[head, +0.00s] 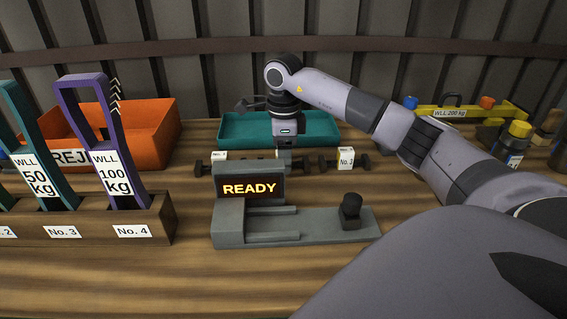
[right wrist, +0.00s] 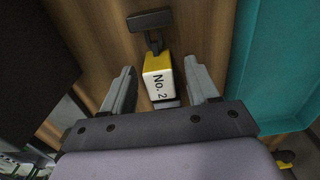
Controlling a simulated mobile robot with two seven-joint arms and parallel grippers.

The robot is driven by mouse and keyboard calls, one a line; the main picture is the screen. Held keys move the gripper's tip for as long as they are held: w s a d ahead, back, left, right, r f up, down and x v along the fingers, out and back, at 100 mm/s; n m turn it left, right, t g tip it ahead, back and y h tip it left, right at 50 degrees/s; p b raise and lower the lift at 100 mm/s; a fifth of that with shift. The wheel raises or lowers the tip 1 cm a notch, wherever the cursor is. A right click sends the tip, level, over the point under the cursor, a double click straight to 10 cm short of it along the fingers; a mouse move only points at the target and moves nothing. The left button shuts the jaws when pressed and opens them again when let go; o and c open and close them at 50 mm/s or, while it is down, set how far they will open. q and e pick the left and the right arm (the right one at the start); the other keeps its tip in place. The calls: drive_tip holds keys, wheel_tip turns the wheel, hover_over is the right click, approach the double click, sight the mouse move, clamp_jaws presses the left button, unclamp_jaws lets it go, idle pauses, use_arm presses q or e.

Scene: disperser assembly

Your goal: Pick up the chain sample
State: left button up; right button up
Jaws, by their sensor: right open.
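A chain sample tagged No. 2 (right wrist: 158,80) shows in the right wrist view, with a yellow and white tag block and a dark T-shaped end. My right gripper (right wrist: 162,82) is open, with one finger on each side of this tag and a gap visible to each. In the head view the right gripper (head: 285,150) points down behind the READY display, which partly hides its fingers and the sample there. A sample tagged No. 3 (head: 346,158) lies to its right, and another sample (head: 219,156) lies to its left. My left gripper is not in view.
A grey fixture with a READY display (head: 250,188) and a black knob (head: 350,211) stands in front. A teal tray (head: 240,130) is behind the samples; its side shows in the wrist view (right wrist: 262,65). An orange bin (head: 150,130) and a wooden rack (head: 90,232) stand left.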

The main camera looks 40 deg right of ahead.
clamp_jaws()
